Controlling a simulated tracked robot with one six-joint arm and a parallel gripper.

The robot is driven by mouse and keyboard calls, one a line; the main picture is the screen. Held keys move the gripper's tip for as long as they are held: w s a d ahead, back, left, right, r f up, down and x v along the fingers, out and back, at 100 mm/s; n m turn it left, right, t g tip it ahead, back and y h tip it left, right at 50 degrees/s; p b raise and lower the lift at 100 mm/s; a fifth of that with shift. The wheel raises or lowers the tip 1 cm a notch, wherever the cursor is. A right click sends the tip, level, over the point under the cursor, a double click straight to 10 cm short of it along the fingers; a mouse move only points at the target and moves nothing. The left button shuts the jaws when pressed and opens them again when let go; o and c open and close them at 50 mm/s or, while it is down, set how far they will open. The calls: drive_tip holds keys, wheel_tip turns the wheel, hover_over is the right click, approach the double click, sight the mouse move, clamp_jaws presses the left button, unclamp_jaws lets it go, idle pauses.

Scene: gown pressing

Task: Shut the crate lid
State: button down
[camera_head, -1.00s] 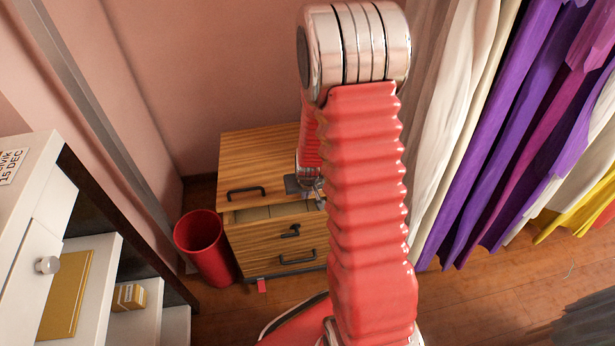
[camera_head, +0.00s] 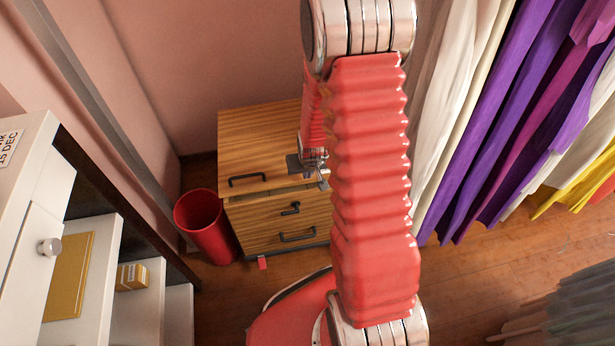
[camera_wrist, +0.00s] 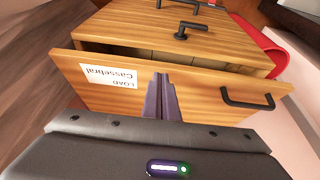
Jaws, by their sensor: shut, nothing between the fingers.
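The wooden crate (camera_head: 260,222) stands against the back wall, with two dark handles on its front. Its lid (camera_head: 245,150) has a black handle near its free edge and is nearly down. In the wrist view the lid (camera_wrist: 205,101) bears a white label, and a narrow gap past its edge shows part of the divided inside of the crate. My gripper (camera_wrist: 161,80) is shut and empty, its fingers over the middle of the lid near the free edge; I cannot tell whether they touch it. In the head view my arm hides the right part of the crate and lid.
A red bin (camera_head: 205,226) stands just left of the crate. A white shelf unit (camera_head: 95,262) is at the left. Hanging garments (camera_head: 500,120) fill the right side. The wooden floor (camera_head: 465,270) below them is partly clear.

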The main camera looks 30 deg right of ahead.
drive_tip(key=s+a+r, duration=0.2)
drive_tip(key=s+r, duration=0.2)
drive_tip(key=s, duration=0.5)
drive_tip(key=shift+a+r, duration=0.4)
drive_tip(key=shift+w, duration=0.1)
drive_tip(key=a+r+n, duration=0.1)
drive_tip(key=a+r, duration=0.3)
drive_tip(key=r, duration=0.5)
drive_tip(key=a+r+n, duration=0.1)
drive_tip(key=a+r, duration=0.2)
drive_tip(key=r, duration=0.5)
drive_tip(key=s+a+r+n+t+y, duration=0.1)
drive_tip(key=s+a+r, duration=0.5)
drive_tip(key=s+r, duration=0.4)
wheel_tip(320, 180, up, 3)
drive_tip(key=shift+s+a+r+n, duration=0.2)
drive_tip(key=shift+s+n, duration=0.05)
drive_tip(key=shift+n, duration=0.05)
